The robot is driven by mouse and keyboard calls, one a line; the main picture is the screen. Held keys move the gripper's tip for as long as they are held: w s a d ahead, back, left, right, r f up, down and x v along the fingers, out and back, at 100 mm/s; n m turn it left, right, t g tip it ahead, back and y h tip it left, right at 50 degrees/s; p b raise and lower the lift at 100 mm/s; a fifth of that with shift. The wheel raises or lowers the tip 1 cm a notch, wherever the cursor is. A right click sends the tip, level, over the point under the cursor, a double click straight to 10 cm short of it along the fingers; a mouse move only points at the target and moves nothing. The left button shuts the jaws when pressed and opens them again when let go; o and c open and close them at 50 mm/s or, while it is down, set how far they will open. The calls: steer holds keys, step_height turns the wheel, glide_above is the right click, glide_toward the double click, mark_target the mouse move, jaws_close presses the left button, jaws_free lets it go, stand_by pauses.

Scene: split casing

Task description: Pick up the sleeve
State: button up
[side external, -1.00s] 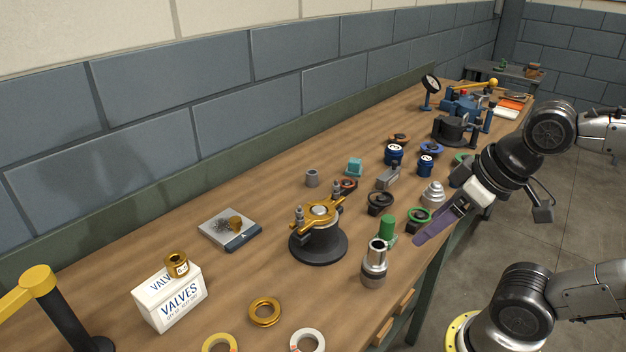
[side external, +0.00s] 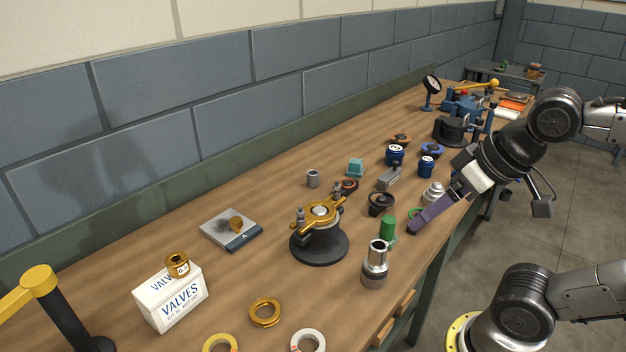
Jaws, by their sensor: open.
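Several parts could be the sleeve, and I cannot tell which one it is. A short grey hollow cylinder (side external: 313,179) stands upright at the back of the bench. A stepped silver cylinder with an open top (side external: 375,265) stands upright near the front edge.
A black fixture with a gold clamp (side external: 320,238) stands mid-bench. A black ring part (side external: 381,204), a green ring (side external: 414,213) partly behind my fingers, and blue parts (side external: 394,155) crowd the area behind. A valves box (side external: 170,297) and gold ring (side external: 265,312) lie at front left.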

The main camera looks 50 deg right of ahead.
steer(key=w+d+r+m+h, duration=0.1)
steer(key=w+d+r+m, duration=0.2)
steer(key=w+r, duration=0.5)
steer(key=w+d+r+m+h, duration=0.1)
steer(key=w+d+r+m, duration=0.25)
steer(key=w, duration=0.75)
steer(key=m+g+h, duration=0.2)
steer(key=m+g, duration=0.1)
steer(key=g, duration=0.1)
glide_above(313, 179)
steer(key=f, duration=2.7)
steer(key=shift+w+a+f, duration=0.1)
steer(key=shift+a+f, duration=0.15)
steer(key=shift+x, duration=2.95)
jaws_close()
